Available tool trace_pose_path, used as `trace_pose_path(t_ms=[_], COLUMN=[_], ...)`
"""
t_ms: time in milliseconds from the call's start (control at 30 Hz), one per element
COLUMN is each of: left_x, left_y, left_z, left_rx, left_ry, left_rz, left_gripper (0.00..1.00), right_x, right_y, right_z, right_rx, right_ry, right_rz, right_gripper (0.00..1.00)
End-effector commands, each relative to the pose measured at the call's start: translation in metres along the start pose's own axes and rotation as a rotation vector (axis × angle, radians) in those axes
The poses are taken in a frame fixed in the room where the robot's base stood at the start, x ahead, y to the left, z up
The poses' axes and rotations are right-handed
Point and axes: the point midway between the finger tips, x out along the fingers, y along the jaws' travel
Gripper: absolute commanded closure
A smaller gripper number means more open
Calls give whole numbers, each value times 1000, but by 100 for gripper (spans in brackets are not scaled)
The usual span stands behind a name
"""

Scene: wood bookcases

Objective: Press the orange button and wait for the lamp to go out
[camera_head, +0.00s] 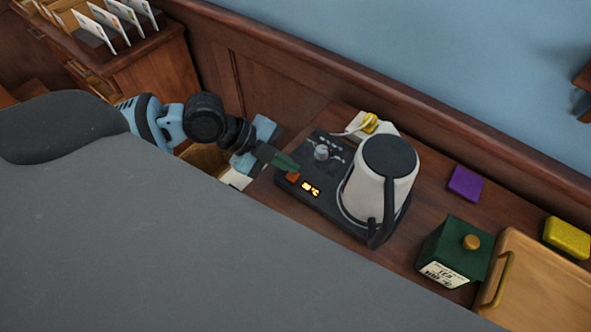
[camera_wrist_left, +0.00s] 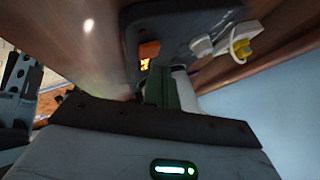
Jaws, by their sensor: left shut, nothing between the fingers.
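The orange button (camera_head: 293,177) is on the near left corner of a dark kettle base (camera_head: 333,209). It also shows in the left wrist view (camera_wrist_left: 149,49). Beside it an amber display (camera_head: 310,188) is lit; I cannot make out a separate lamp. A white kettle (camera_head: 372,188) with a dark lid and handle stands on the base. My left gripper (camera_head: 288,163) is shut and empty, its green fingertips just above and beside the button in the head view. I cannot tell whether they touch it. My right gripper is not in view.
A grey knob (camera_head: 321,152) is on the base behind the button. A yellow plug (camera_head: 370,122) sits at a white socket behind the kettle. A green tea box (camera_head: 456,251), purple block (camera_head: 466,183), yellow block (camera_head: 567,238) and wooden tray (camera_head: 545,283) are to the right.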

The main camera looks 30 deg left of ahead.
Motion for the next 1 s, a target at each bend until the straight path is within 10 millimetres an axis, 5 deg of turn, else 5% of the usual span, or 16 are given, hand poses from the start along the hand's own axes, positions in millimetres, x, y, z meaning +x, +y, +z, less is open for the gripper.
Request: trace_pose_path(t_ms=[1000], left_x=[0], left_y=[-1], left_z=[0], left_rx=[1], left_ry=[0], left_rz=[-2], left_gripper=[100], right_x=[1], right_y=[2], right_z=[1], right_rx=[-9], right_ry=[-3], right_rz=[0], right_gripper=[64])
